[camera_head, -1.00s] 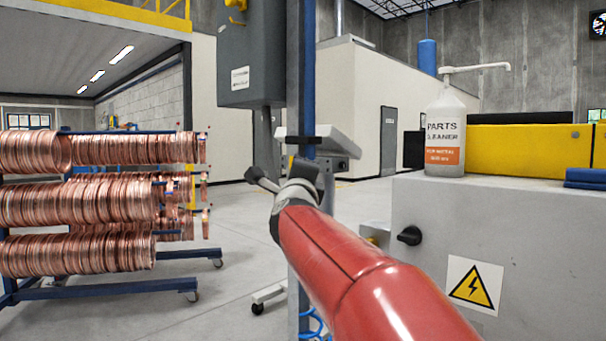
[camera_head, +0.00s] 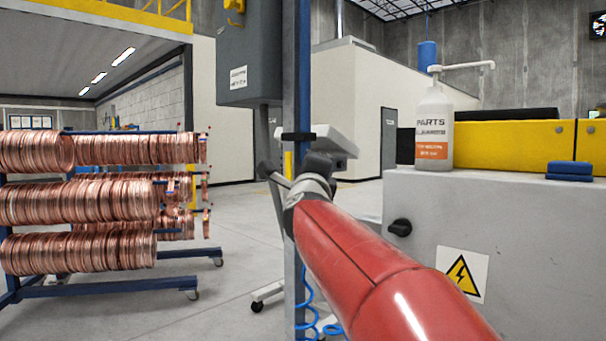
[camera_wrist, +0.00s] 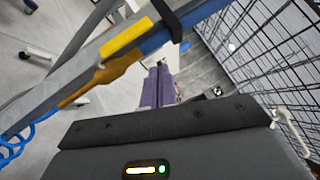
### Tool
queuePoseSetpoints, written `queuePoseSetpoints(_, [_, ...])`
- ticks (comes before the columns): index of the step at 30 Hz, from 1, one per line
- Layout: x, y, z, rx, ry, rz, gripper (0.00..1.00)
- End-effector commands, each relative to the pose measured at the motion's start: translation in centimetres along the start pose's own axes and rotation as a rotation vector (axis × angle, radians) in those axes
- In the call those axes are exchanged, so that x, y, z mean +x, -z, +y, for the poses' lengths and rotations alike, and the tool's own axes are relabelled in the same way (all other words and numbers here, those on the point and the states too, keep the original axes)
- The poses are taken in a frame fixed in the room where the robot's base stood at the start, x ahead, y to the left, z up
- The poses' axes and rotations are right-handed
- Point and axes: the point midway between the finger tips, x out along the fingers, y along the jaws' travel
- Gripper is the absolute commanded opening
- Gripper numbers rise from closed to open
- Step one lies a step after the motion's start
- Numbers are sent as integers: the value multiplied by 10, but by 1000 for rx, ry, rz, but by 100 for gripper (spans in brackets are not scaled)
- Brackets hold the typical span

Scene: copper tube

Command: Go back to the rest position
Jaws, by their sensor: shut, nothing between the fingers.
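My red arm (camera_head: 365,265) reaches forward from the bottom right in the head view, its dark wrist end (camera_head: 312,187) in front of the blue post. My gripper (camera_wrist: 158,68) shows in the wrist view as two purple-grey fingers side by side, shut with nothing between them. They point away over the grey floor. In the head view I cannot make out the fingers clearly. No object is held.
A grey cabinet (camera_head: 450,215) stands close at right, bearing a parts-cleaner bottle (camera_head: 434,130) and blue pads (camera_head: 568,170). A blue-grey post (camera_head: 297,95) stands just beyond the arm. A copper-coil rack (camera_head: 115,287) is at left. Wire mesh (camera_wrist: 265,50) shows at right in the wrist view.

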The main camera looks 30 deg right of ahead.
Motion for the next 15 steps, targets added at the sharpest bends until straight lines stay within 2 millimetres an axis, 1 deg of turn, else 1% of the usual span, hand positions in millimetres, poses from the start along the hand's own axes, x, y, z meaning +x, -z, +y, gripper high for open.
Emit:
queuePoseSetpoints(1, [-14, -3, -7, 5, 3, -5, 0])
queuePoseSetpoints(6, [-50, -4, -16, 4, 2, -4, 0])
queuePoseSetpoints(9, [-67, -4, -20, 3, 2, -3, 0])
queuePoseSetpoints(12, [-80, -4, -23, 3, 1, -3, 0])
queuePoseSetpoints(15, [-87, -5, -25, 2, 0, -3, 0])
